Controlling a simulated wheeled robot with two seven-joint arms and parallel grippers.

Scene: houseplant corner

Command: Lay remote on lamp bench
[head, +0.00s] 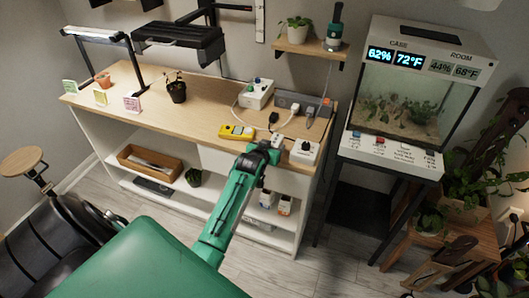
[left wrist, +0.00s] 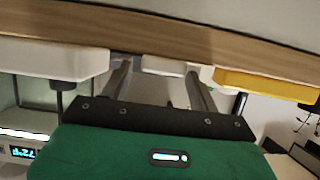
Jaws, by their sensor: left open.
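The lamp bench (head: 200,108) is a wood-topped white unit with a desk lamp and a dark lamp head over it. I cannot tell for sure which thing is the remote. A small white piece (head: 278,140) lies at the bench's front edge, just past my left gripper (head: 267,150). A dark flat object (head: 153,187) lies on the lower shelf. In the left wrist view my left gripper (left wrist: 160,82) is open, its fingers apart. A white piece (left wrist: 165,66) shows beyond and between the fingertips, with no grip on it visible. My right gripper is out of view.
A yellow device (head: 237,131) is left of the gripper, and a white box with a cord (head: 304,150) is right. A white control box (head: 257,93) and power strip (head: 303,104) stand behind. A glass terrarium (head: 403,95) stands right. The bench's middle is fairly clear.

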